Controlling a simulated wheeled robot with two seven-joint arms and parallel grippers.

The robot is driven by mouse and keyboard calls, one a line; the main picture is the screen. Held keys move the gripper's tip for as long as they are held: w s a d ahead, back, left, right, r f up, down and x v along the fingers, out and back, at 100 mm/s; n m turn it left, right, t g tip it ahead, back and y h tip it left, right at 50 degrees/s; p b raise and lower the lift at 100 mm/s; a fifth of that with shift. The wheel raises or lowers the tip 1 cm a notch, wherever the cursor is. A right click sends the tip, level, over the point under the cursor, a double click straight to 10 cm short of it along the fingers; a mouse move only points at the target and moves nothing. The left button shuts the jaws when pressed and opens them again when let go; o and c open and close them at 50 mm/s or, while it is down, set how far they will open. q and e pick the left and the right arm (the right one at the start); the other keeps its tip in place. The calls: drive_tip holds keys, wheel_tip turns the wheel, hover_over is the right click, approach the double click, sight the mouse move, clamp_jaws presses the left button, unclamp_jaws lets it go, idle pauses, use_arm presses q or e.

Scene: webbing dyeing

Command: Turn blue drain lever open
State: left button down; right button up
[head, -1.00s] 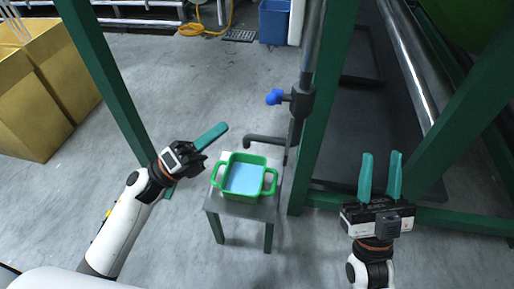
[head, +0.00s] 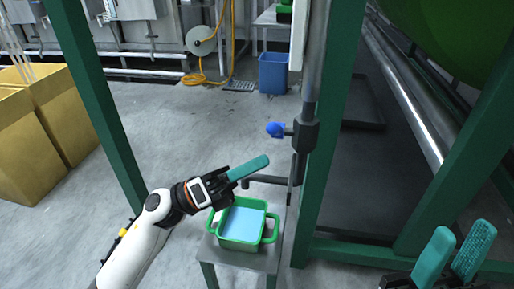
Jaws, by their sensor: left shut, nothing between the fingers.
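The blue drain lever (head: 275,130) sticks out to the left from a dark valve body (head: 306,134) on a vertical grey pipe. A dark spout (head: 262,180) lies below it, over a green two-handled tub (head: 240,240) with light blue inside. My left gripper (head: 262,162) is shut and empty, its teal fingers pointing right, below and slightly left of the lever and apart from it. My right gripper (head: 458,250) is open and empty at the lower right, far from the lever.
The tub stands on a small grey stool (head: 265,262). Green frame posts stand left (head: 100,110) and right (head: 335,110) of the valve. Yellow bins (head: 55,125) are at the left, and a blue bin (head: 272,73) is behind. The floor between is clear.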

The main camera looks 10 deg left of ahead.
sight(275, 129)
use_arm(q)
drive_tip(key=w+r, duration=0.2)
drive_tip(key=shift+d+r, duration=0.15)
drive_tip(key=shift+r, duration=0.15)
idle(0.3)
drive_tip(key=shift+r+n+p, duration=0.25)
drive_tip(key=shift+n+p, duration=0.15)
drive_tip(key=shift+p, duration=0.45)
